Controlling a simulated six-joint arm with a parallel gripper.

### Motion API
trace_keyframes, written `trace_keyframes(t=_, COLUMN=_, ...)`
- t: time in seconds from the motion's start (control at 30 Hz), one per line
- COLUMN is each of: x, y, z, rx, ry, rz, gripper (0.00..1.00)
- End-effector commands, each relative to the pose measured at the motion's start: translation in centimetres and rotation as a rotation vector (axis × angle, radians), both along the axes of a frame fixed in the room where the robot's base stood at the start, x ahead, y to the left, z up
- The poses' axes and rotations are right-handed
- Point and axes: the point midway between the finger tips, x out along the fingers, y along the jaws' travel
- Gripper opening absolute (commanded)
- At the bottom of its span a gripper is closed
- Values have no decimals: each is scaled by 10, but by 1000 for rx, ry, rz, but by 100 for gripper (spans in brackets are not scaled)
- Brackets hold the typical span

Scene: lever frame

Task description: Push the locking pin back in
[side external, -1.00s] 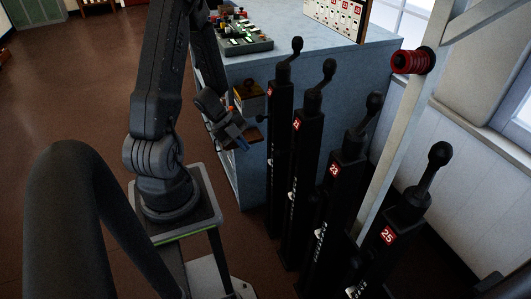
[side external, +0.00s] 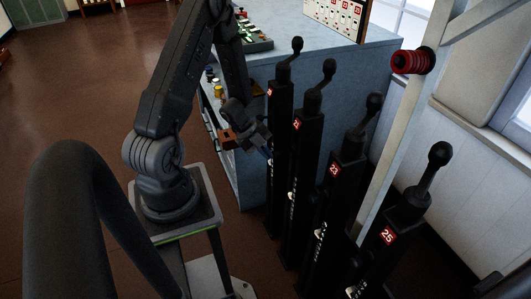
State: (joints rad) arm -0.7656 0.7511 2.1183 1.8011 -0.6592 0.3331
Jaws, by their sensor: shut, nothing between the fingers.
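Several black lever posts with ball-topped handles stand in a row: the far-left lever post (side external: 280,115), the lever post marked 21 (side external: 304,155), the lever post marked 23 (side external: 343,190) and the lever post marked 25 (side external: 400,228). All the handles stand up. My gripper (side external: 267,152) is shut and empty, with its tips close to the left side of the far-left post. I cannot tell whether they touch it. The locking pin cannot be made out now; my gripper and wrist cover the upper left side of that post.
A blue-grey cabinet (side external: 300,67) stands behind the posts, with a green-topped device on it. A pale slanted frame beam (side external: 393,150) with a red spool (side external: 412,61) rises at the right. Open brown floor (side external: 75,85) lies at the left.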

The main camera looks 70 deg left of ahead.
Motion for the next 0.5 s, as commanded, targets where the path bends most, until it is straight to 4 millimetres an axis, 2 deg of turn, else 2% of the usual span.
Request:
trace_keyframes(t=0.23, x=29, y=0, z=0, rx=2, ry=-3, rz=-4, gripper=0)
trace_keyframes(t=0.5, x=32, y=0, z=0, rx=1, ry=-4, rz=1, gripper=0)
